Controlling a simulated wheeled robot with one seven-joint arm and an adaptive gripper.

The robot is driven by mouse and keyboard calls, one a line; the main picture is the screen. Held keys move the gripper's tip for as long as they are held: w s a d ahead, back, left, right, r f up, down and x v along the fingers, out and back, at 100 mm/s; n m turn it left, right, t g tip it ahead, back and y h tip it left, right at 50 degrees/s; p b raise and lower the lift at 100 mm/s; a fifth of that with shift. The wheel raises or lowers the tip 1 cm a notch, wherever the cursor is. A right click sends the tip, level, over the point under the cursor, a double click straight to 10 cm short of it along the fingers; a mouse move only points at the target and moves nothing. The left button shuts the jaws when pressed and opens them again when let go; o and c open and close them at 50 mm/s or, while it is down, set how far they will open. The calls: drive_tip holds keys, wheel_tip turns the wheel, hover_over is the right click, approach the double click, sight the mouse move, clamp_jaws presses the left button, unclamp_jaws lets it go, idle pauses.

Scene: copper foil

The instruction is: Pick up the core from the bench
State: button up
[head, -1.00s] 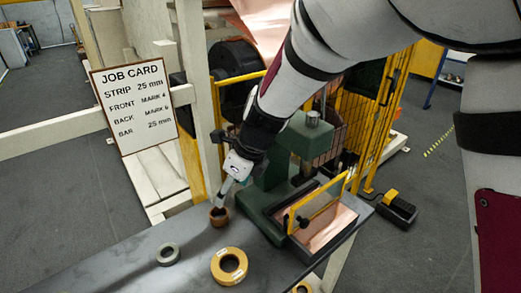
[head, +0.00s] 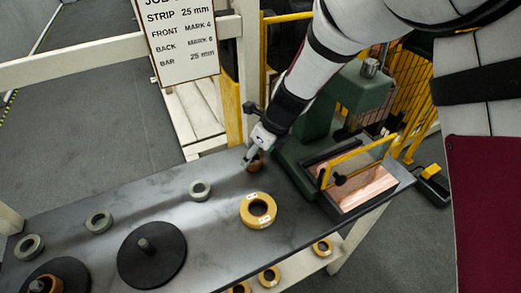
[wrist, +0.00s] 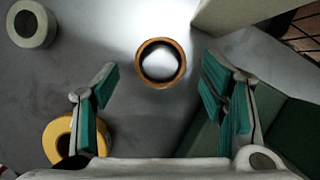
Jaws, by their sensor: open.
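The core is a short brown tube (head: 256,165) standing on the grey bench (head: 215,225), at the bench's back edge beside the green press. In the wrist view its round brown rim (wrist: 161,85) lies between and ahead of my fingers, with a bright patch inside. My gripper (head: 251,154) is over the core in the head view and partly hides it. In the wrist view my gripper (wrist: 160,76) is open and empty, with teal pads on both sides and a gap to the core on each side.
The green press (head: 318,135) with a yellow-framed guard stands close on the right. A yellow roll (head: 258,221) and grey rings (head: 200,190) lie on the bench. A black disc (head: 151,262) with a spindle is at lower left. Bench between them is clear.

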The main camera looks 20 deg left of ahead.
sight(255, 157)
drive_tip(key=x, duration=0.3)
drive_tip(key=c, duration=0.9)
drive_tip(key=shift+o, duration=0.2)
